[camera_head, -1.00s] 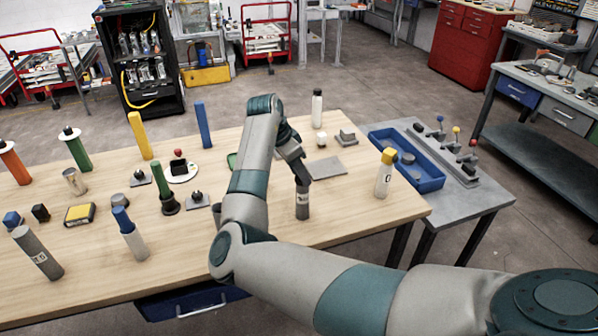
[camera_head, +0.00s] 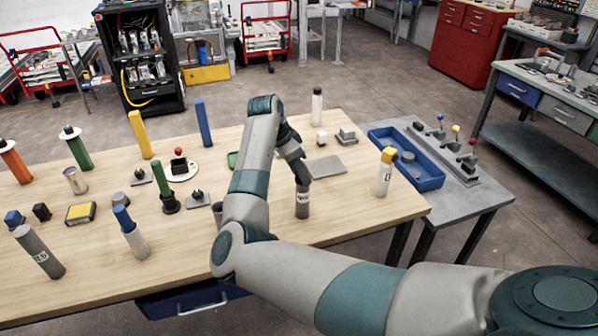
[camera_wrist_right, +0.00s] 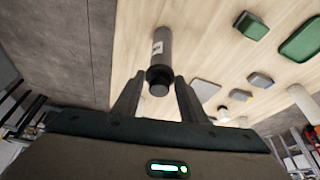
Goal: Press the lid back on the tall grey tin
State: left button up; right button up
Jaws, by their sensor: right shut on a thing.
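The tall grey tin (camera_head: 302,203) stands upright near the front of the wooden table, with a pale label on its side. My right gripper (camera_head: 300,182) is directly above it, pointing down. In the right wrist view, the gripper's two fingers (camera_wrist_right: 158,95) are shut on a dark round lid (camera_wrist_right: 159,75) with a small knob. The lid lines up with the top of the grey tin (camera_wrist_right: 163,42). Whether it is fully seated or slightly raised I cannot tell. My left gripper is in no view.
A flat grey plate (camera_head: 326,167) lies behind the tin. A blue tray (camera_head: 430,184) is on the side table. Several cylinders, including another labelled grey one (camera_head: 40,253), stand at the left.

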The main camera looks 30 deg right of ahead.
dwell(0.5)
dwell(0.3)
jog(key=o, duration=1.7)
jog(key=shift+c, duration=0.2)
jog(key=shift+r+p, duration=0.15)
jog(key=shift+p, duration=0.25)
jog(key=shift+r+p, duration=3.05)
jog(key=shift+r, duration=0.3)
jog(key=shift+c, duration=0.2)
grip_shut()
